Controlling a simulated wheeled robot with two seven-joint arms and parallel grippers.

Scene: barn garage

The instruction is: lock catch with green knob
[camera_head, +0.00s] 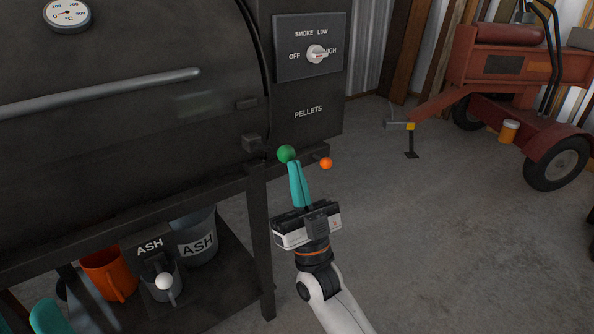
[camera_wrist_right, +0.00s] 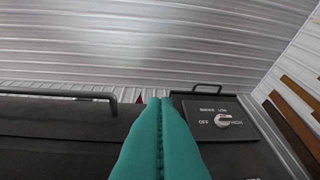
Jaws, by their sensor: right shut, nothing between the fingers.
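The green knob (camera_head: 286,153) is a small ball at the right front edge of the dark grill, below the pellet box. The catch under it is mostly hidden at this size. My right gripper (camera_head: 294,164) has teal fingers, shut and empty, with the tips right at the knob's lower right side. I cannot tell whether they touch it. In the right wrist view the shut fingers (camera_wrist_right: 160,104) fill the lower middle and the green knob does not show. A teal piece of my left gripper (camera_head: 48,316) shows at the lower left edge.
An orange knob (camera_head: 326,163) sits just right of my right fingertips. The pellet box (camera_head: 308,85) carries a dial (camera_head: 317,54).

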